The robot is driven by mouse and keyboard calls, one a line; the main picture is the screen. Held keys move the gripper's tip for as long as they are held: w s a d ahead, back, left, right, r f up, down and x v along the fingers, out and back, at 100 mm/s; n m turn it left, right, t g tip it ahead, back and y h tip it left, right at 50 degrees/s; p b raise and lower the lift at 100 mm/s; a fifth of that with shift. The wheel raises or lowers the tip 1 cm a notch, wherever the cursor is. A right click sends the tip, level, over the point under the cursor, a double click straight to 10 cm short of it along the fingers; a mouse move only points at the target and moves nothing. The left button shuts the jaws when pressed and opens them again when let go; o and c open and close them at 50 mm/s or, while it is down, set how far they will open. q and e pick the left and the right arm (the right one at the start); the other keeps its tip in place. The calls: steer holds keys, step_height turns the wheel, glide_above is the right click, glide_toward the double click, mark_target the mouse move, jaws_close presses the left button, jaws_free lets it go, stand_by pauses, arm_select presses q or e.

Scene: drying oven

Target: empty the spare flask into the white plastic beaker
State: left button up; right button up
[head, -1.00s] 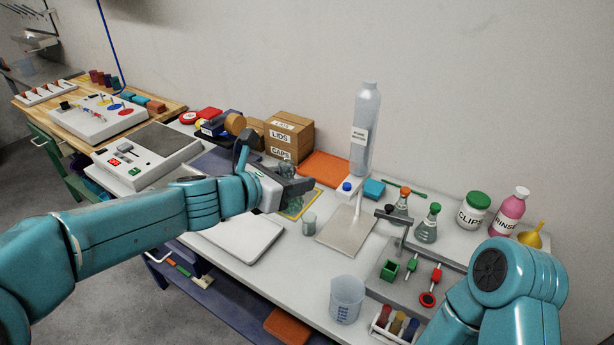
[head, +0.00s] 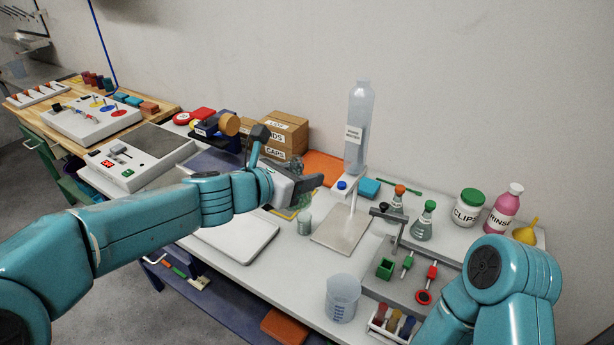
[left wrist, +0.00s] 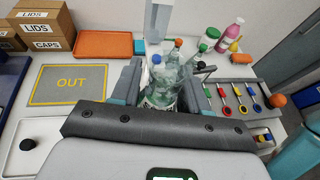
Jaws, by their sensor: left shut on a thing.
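My left gripper (left wrist: 160,90) is shut on a clear glass flask (left wrist: 164,88). In the left wrist view the flask shows between the jaws, with its neck pointing up and away and a pale label low on it. In the head view the left gripper (head: 308,186) is over the middle of the bench and hides most of the flask. The white plastic beaker (head: 342,298) stands upright at the bench's front edge, to the right of and nearer than the gripper. It has blue marks. My right gripper is out of the frames.
A small glass vessel (head: 304,222) stands just below the left gripper. A stand (head: 341,228) with a tall bottle (head: 358,125) is close behind. Stoppered flasks (head: 424,222) and a grey tray (head: 378,287) are to the right. A white plate (head: 235,236) lies in front.

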arm_select(q)
steer(key=shift+s+a, duration=0.15)
steer(key=shift+a, duration=1)
steer(key=shift+s+a, duration=0.3)
steer(key=shift+w, duration=0.1)
